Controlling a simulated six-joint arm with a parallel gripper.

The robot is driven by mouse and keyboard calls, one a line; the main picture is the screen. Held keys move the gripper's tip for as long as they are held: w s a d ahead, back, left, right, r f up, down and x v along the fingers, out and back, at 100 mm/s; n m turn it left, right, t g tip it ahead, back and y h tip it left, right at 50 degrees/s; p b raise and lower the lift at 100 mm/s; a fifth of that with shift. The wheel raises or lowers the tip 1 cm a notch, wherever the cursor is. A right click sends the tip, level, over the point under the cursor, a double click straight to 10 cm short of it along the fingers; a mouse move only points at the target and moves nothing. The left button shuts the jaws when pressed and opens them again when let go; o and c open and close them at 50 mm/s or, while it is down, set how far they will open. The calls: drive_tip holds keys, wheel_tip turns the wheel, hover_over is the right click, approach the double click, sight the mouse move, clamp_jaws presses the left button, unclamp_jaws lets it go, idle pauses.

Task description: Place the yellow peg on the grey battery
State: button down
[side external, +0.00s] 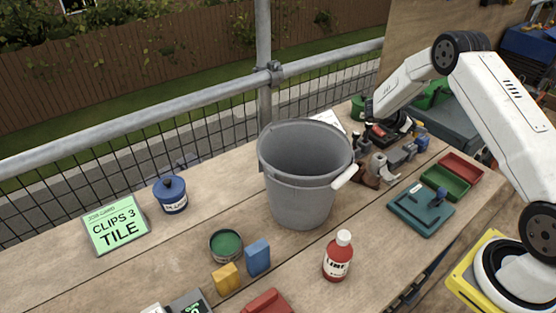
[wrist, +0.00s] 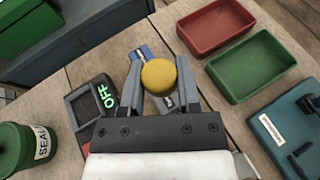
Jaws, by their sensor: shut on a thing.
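The yellow peg (wrist: 158,74) shows as a round yellow top between the fingers of my gripper (wrist: 159,80) in the wrist view. The gripper is shut on it. A grey block (wrist: 170,103) with a small label, probably the grey battery, shows partly below the peg; the peg and fingers hide much of it. I cannot tell whether the peg touches it. In the side view my gripper (side external: 384,122) is above a dark cluster of parts at the bench's far right, and the peg cannot be made out there.
A dark box marked OFF (wrist: 97,102) and a blue block (wrist: 142,53) are close to the gripper. A red tray (wrist: 215,26), green tray (wrist: 254,68) and teal board (wrist: 283,125) lie to the right. A grey bucket (side external: 300,190) stands mid-bench.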

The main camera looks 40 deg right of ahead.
sight(414, 134)
drive_tip(key=shift+w+f, duration=0.1)
drive_tip(key=shift+f, duration=1.55)
drive_tip(key=shift+f, duration=0.15)
drive_tip(key=shift+c, duration=1.6)
unclamp_jaws()
drive_tip(key=shift+r, duration=0.2)
drive_tip(key=v, duration=1.2)
drive_tip(key=shift+r, duration=0.1)
